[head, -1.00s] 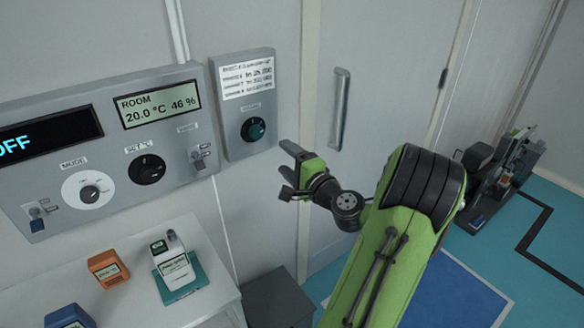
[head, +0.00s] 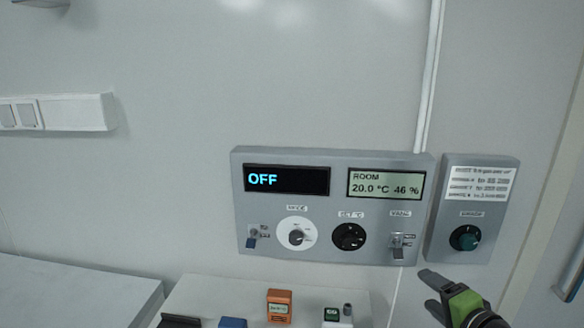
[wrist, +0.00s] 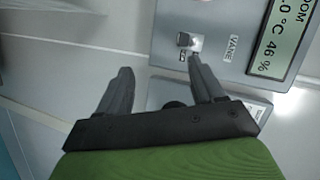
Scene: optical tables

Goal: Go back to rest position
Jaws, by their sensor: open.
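My gripper (head: 432,293) is at the lower right of the head view, below the small box with the green-blue knob. Its dark fingers are spread, with nothing between them. In the wrist view the two fingers of my gripper (wrist: 160,85) stand apart in front of the wall. Most of my arm is outside the head view.
A grey control panel (head: 330,195) on the wall reads OFF and ROOM 20.0 °C 46 %. The small knob box (head: 470,205) is to its right. Below, an orange device (head: 279,306) stands on a white surface. A door handle (head: 572,275) is at far right.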

